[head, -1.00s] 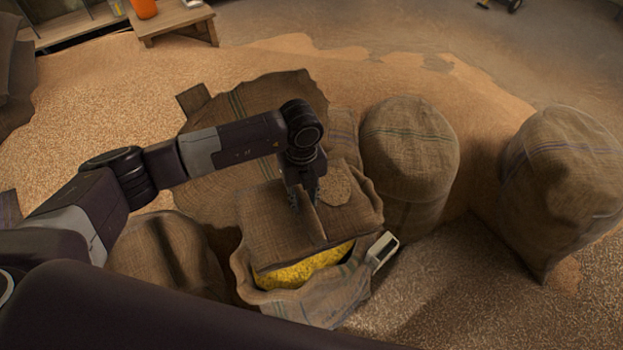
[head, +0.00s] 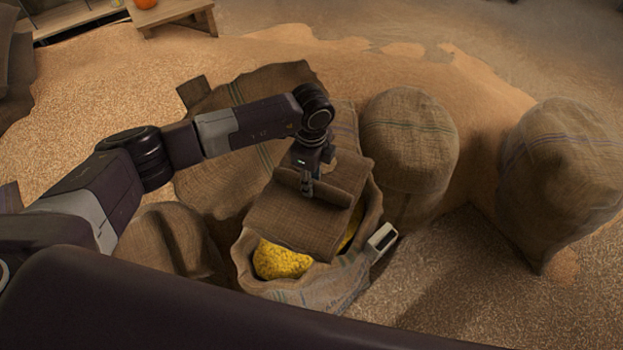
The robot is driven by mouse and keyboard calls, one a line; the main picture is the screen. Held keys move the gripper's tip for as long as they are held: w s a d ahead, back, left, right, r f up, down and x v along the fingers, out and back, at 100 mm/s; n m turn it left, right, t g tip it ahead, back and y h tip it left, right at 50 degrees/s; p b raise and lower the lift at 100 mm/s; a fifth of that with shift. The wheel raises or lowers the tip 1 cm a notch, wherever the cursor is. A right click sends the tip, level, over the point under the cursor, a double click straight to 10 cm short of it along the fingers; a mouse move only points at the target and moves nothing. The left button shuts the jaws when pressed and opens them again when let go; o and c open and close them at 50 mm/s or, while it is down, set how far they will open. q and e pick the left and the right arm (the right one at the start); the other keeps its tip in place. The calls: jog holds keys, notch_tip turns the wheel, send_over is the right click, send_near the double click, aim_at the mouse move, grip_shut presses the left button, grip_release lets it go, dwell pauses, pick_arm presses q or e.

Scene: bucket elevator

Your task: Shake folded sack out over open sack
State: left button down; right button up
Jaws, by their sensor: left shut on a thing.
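The folded sack (head: 300,222) is a flat brown burlap piece. My left gripper (head: 309,192) is shut on it from above, with a fold of cloth raised at the fingers. The folded sack hangs tilted over the mouth of the open sack (head: 305,292) and hides part of it. Yellow grain (head: 283,262) shows inside the open sack, in front of and to the right of the folded sack. I cannot tell whether the folded sack touches the open sack's rim. My right gripper is not in view.
Full burlap sacks stand at the right (head: 408,150) and far right (head: 562,180); another sack (head: 160,240) is at the left. A small pale scoop-like object (head: 382,237) is at the open sack's right rim. Loose grain covers the floor. A wooden bench (head: 172,14) stands behind.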

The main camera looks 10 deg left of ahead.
pick_arm(q)
notch_tip(320, 180, down, 3)
jog(key=shift+b, duration=0.95)
jog(key=r, duration=0.3)
jog(key=shift+w+d+r, duration=0.1)
jog(key=shift+w+r, duration=0.1)
jog(key=shift+w, duration=0.05)
jog(key=shift+s+r, duration=0.15)
jog(key=shift+r, duration=0.15)
jog(key=f, duration=0.4)
jog(key=shift+s+f, duration=0.25)
jog(key=shift+f, duration=0.1)
jog(key=r, duration=0.4)
jog(key=shift+w, duration=0.4)
jog(key=shift+s, duration=0.25)
notch_tip(320, 180, down, 4)
jog(key=shift+s+f, duration=0.1)
jog(key=shift+s, duration=0.05)
jog(key=r, duration=0.4)
jog(key=shift+w+r, duration=0.15)
jog(key=shift+w, duration=0.25)
jog(key=shift+s+r, duration=0.2)
jog(key=shift+r, duration=0.05)
jog(key=f, duration=0.4)
jog(key=shift+s+f, duration=0.25)
jog(key=shift+f, duration=0.05)
jog(key=shift+w+r, duration=0.15)
jog(key=shift+w, duration=0.1)
